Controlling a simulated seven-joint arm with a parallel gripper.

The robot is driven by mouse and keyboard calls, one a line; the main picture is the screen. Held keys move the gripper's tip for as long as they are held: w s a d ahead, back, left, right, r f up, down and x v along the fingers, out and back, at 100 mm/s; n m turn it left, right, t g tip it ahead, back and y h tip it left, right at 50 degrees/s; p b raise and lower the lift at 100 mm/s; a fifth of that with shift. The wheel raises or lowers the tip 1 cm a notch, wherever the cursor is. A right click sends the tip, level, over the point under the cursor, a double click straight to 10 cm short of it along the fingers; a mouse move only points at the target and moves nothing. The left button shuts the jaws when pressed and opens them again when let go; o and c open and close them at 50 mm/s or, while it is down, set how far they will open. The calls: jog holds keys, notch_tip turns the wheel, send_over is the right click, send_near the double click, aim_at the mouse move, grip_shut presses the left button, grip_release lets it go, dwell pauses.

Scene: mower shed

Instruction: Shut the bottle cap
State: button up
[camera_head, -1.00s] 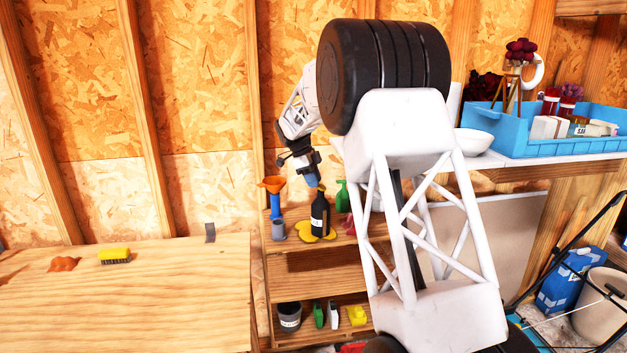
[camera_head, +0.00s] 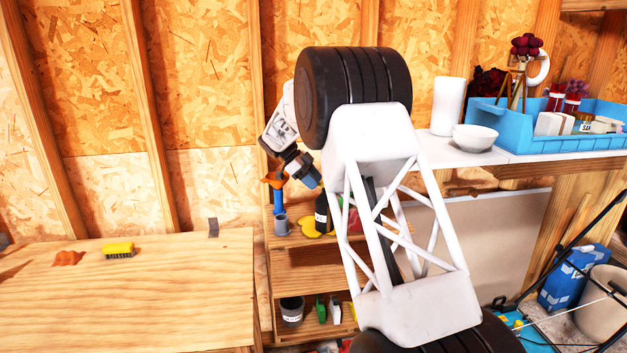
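A dark bottle (camera_head: 321,217) with a pale label stands upright on the top shelf of the small wooden rack. My arm covers part of its right side. My gripper (camera_head: 308,178) is above the bottle and slightly to its left, tilted down to the right. A blue-grey part shows at the gripper's tip; I cannot tell whether it is fingers or a held cap. The gap between the fingers does not show. The bottle's top is close below the gripper, and I cannot make out a cap on it.
An orange funnel (camera_head: 273,179) and a blue item (camera_head: 278,203) stand just left of the bottle. A yellow patch (camera_head: 313,228) lies around the bottle's base. The wooden table (camera_head: 130,300) at left holds a yellow brush (camera_head: 119,249). A blue tray (camera_head: 520,143) stands at right.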

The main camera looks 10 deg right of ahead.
jog(key=shift+o, duration=0.4)
jog(key=shift+a+r, duration=0.1)
jog(key=v, duration=0.7)
jog(key=shift+w+r, duration=0.15)
jog(key=shift+r, duration=0.1)
jog(key=shift+a, duration=0.1)
jog(key=s+d+r+n+t+y, duration=0.1)
jog(key=s+d+r+n+y, duration=0.2)
jog(key=s, duration=0.8)
jog(key=s+d+r+n+t, duration=0.1)
jog(key=s+r+n, duration=0.3)
jog(key=s, duration=0.6)
jog(key=s+d+r+n+t+y, duration=0.1)
jog(key=s+d+r+n+y, duration=0.3)
jog(key=s, duration=0.7)
jog(key=s+f+n+t, duration=0.1)
jog(key=s+f+n, duration=0.3)
jog(key=s, duration=0.7)
jog(key=s+a+f+n+t, duration=0.1)
jog(key=s+f+n, duration=0.3)
jog(key=s, duration=0.7)
jog(key=s+a+f+n+t+y, duration=0.1)
jog(key=s+f+n, duration=0.2)
jog(key=s, duration=0.9)
jog(key=shift+f+n, duration=0.4)
jog(key=shift+f, duration=0.05)
